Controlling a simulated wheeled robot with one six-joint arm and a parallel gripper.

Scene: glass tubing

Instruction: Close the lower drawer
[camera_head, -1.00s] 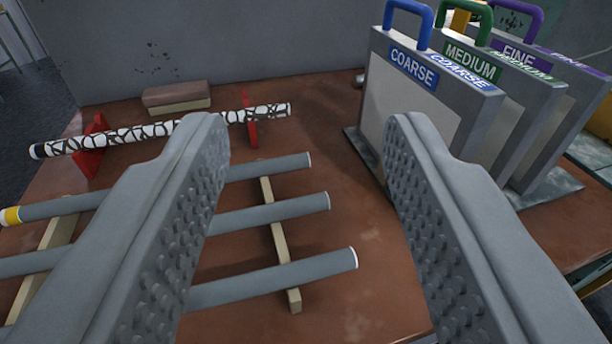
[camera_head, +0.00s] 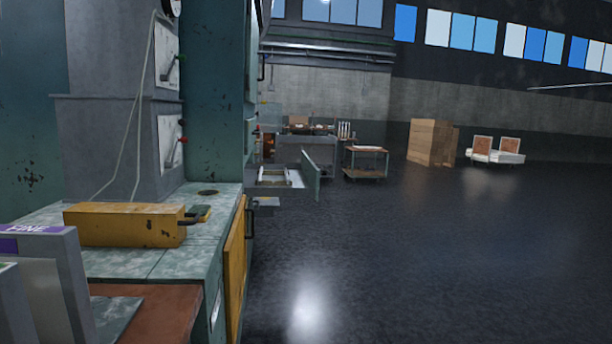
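My gripper is not in view now. Across the room, a pulled-out drawer or tray (camera_head: 275,178) with a pale interior sticks out from a distant workstation. A greenish upright panel (camera_head: 312,174), like an open door or drawer front, stands at its right. Below it, a smaller light flat piece (camera_head: 266,201) also juts out. It is too small to tell whether this is the lower drawer.
At the near left are the bench (camera_head: 150,262) with a yellow block (camera_head: 125,224), and the FINE panel (camera_head: 62,280). Further off stand a cart (camera_head: 365,162), stacked boxes (camera_head: 432,142) and a low white platform (camera_head: 497,156). The dark floor (camera_head: 440,260) is clear.

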